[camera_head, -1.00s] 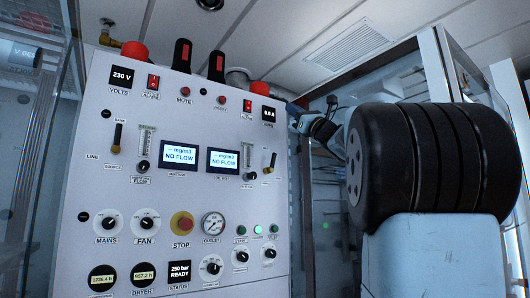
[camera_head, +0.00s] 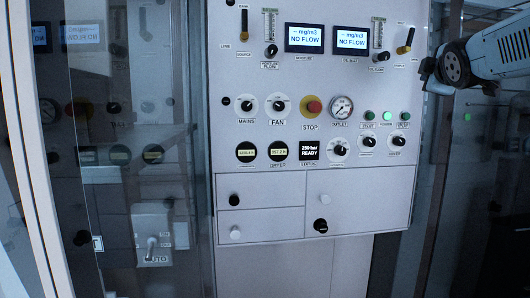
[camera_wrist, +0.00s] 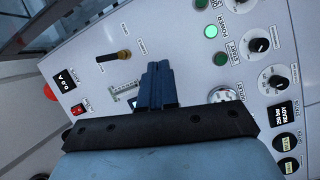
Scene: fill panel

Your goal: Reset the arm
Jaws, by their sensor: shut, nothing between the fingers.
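In the wrist view, my gripper (camera_wrist: 157,85) is shut, its blue fingers together with nothing between them. It points toward the fill panel (camera_wrist: 180,40), which appears turned sideways there. The fingers overlap part of the panel face in that view and partly hide a small display; I cannot tell how far off they are. In the head view, part of my arm shows at the upper right, beside the panel's right edge. The fingers cannot be made out clearly there.
The fill panel also shows in the head view (camera_head: 230,160), with a red stop button (camera_head: 313,107), an outlet gauge (camera_head: 341,106) and two lit screens. Drawers and a cabinet door (camera_head: 357,209) lie below. A glass partition stands left, with a grey AUTO switch box (camera_head: 152,255).

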